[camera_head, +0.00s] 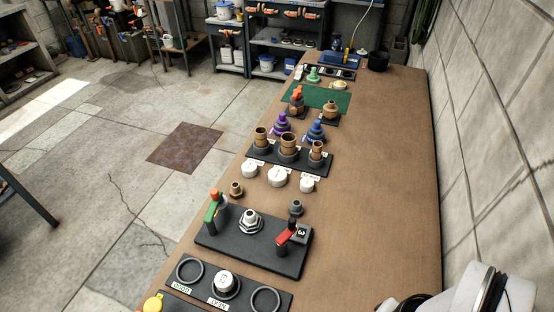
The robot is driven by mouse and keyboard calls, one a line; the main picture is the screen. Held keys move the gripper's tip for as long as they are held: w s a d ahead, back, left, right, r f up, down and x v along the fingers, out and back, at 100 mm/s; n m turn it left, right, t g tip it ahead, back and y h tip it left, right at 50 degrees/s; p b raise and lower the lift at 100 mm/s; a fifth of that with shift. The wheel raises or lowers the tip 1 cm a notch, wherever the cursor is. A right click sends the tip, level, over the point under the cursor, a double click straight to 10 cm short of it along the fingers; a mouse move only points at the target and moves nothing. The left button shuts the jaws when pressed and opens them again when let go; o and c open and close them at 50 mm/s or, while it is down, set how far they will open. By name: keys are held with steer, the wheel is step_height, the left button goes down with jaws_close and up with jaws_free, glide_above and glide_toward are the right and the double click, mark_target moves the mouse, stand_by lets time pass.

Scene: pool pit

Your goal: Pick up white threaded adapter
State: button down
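A whitish threaded fitting with a hex-like base (250,222), which looks like the white threaded adapter, stands upright on a black base plate (229,241) on the bench. It is between a green valve handle (211,211) with an orange top on its left and a red valve handle (286,232) on its right. Nothing touches it from above. Only a white and black piece of my arm shows at the lower right corner, well to the right of the fitting. My gripper's fingers are not visible.
The long brown bench (372,200) is clear along its right side, beside a block wall. Several white caps (277,177) lie behind the base plate, with brown fittings (288,146) beyond. In front is a black tray (249,294) with rings and a white cap (226,282).

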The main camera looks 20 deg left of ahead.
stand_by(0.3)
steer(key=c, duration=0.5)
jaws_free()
